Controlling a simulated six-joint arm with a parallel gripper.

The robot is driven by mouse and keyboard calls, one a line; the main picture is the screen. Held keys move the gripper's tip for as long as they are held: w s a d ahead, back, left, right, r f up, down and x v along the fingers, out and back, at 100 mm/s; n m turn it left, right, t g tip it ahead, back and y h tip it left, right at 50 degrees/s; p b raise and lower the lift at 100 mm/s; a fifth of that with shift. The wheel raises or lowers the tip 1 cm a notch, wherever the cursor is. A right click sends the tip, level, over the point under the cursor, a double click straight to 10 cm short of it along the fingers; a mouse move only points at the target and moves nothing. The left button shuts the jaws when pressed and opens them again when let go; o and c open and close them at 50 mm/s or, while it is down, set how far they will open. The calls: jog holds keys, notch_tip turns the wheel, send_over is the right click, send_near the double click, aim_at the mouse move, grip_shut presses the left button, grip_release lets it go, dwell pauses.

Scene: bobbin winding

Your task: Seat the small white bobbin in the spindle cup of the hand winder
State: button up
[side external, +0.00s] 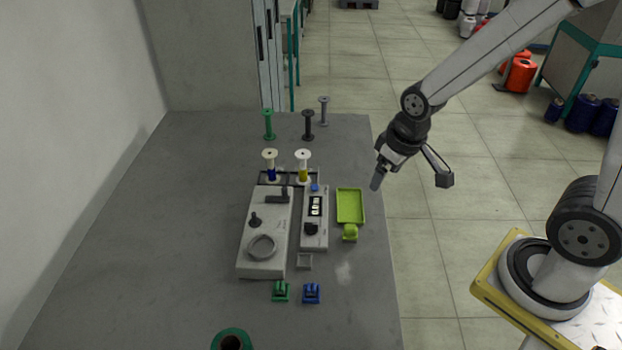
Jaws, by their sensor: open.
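Two white-flanged bobbins stand upright at the back of the winding equipment. One has blue thread (270,164) and the other has yellow thread (303,166). I cannot tell which is the small white bobbin, or whether it is another piece. A grey winder box (268,216) sits in front of them, with a dark lever, a small knob and a round ring-shaped cup (262,247) on top. The cup looks empty. My gripper (410,182) is open and empty, to the right of the equipment over the table's right edge, with its fingers spread wide.
A narrow control box (315,218) stands beside the winder. A lime tray (350,190) lies to its right. Several spools stand behind. The table's left side is clear.

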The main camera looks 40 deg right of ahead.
jog(key=w+d+n+g, duration=0.1)
jog(key=w+n, duration=0.3)
jog(key=w, duration=1.2)
jog(key=n+g, duration=0.1)
jog(key=n, duration=0.3)
send_over(303, 154)
jog(key=f, duration=0.4)
jog(key=shift+s+a+f, duration=0.1)
jog(key=shift+s, duration=0.3)
jog(key=shift+w+f, duration=0.25)
jog(key=shift+w, duration=0.25)
jog(key=shift+f, duration=0.25)
jog(key=shift+f, duration=3.5)
jog(key=c, duration=0.8)
jog(key=shift+r, duration=0.1)
jog(key=shift+r, duration=2.4)
